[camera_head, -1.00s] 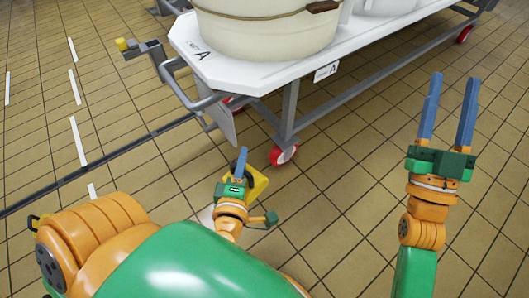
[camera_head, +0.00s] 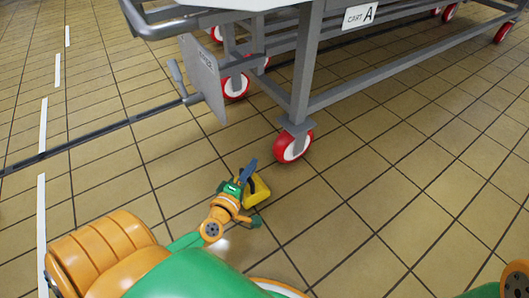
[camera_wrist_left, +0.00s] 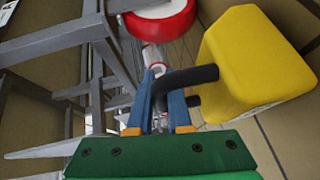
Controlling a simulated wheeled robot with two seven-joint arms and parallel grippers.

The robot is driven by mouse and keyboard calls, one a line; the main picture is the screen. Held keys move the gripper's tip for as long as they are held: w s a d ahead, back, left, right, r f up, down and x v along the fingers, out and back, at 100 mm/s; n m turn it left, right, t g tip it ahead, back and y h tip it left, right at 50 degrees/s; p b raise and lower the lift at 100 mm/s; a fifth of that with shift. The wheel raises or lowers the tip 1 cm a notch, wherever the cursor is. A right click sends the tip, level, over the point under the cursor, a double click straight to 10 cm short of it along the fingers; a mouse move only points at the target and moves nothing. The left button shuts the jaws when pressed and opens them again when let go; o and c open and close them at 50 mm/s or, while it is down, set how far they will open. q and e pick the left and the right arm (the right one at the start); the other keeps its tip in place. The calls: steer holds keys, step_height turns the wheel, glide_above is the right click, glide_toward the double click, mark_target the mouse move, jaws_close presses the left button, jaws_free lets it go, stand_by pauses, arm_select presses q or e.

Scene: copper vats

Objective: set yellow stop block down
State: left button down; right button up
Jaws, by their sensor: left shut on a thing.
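The yellow stop block (camera_head: 259,191) is at my left gripper (camera_head: 250,168), low near the tiled floor, just in front of a cart wheel. I cannot tell whether it touches the floor. In the left wrist view the block (camera_wrist_left: 245,65) sits to the right of the blue fingers (camera_wrist_left: 160,95), tilted in the picture. Its black handle (camera_wrist_left: 190,77) runs into the fingers, which are shut on it. Part of the block is behind my gripper in the head view. My right gripper is outside the frames.
The grey cart frame (camera_head: 305,65) with its label A (camera_head: 359,16) stands ahead. Its red and white caster (camera_head: 293,146) is close beyond the block, and shows in the wrist view too (camera_wrist_left: 160,20). A grey plate (camera_head: 203,78) hangs at left. Floor to the right is clear.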

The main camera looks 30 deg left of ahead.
mark_target(251, 183)
arm_select(q)
steer(key=b+x, duration=0.3)
steer(key=x, duration=0.6)
steer(key=shift+w+a+f, duration=0.1)
steer(key=shift+w+f, duration=0.05)
steer(key=shift+f, duration=0.1)
steer(key=shift+r, duration=0.2)
steer(key=c, duration=0.8)
jaws_free()
steer(key=shift+c, duration=0.2)
steer(key=p+v, duration=0.3)
steer(key=v, duration=0.8)
steer(key=shift+s+r, duration=0.15)
steer(key=shift+s, duration=0.4)
